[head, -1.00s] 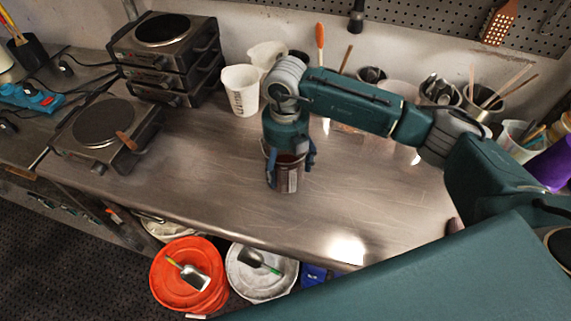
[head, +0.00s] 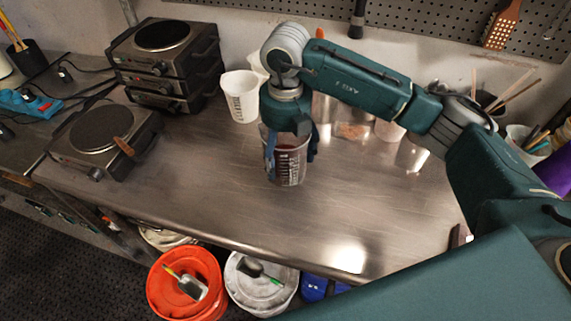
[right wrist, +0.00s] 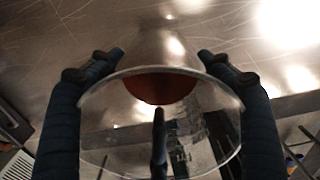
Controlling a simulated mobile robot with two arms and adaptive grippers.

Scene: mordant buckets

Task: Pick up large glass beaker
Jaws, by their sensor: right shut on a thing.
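The large glass beaker (head: 290,170) is clear, with dark markings on its side and reddish-brown contents. In the head view it is upright near the middle of the steel table. My right gripper (head: 291,154) comes from above, with its fingers on either side of the beaker, shut on it. The beaker appears raised a little above the table. In the right wrist view I look down into the beaker (right wrist: 205,155), with the right gripper's fingers (right wrist: 161,60) on both sides of its rim. My left gripper is not in view.
A white plastic beaker (head: 241,95) stands behind, beside stacked hot plates (head: 165,62). Another hot plate (head: 101,130) sits at left. Cups and tools line the back wall, partly behind my arm. Orange (head: 187,285) and white (head: 262,280) buckets are below. The front table is clear.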

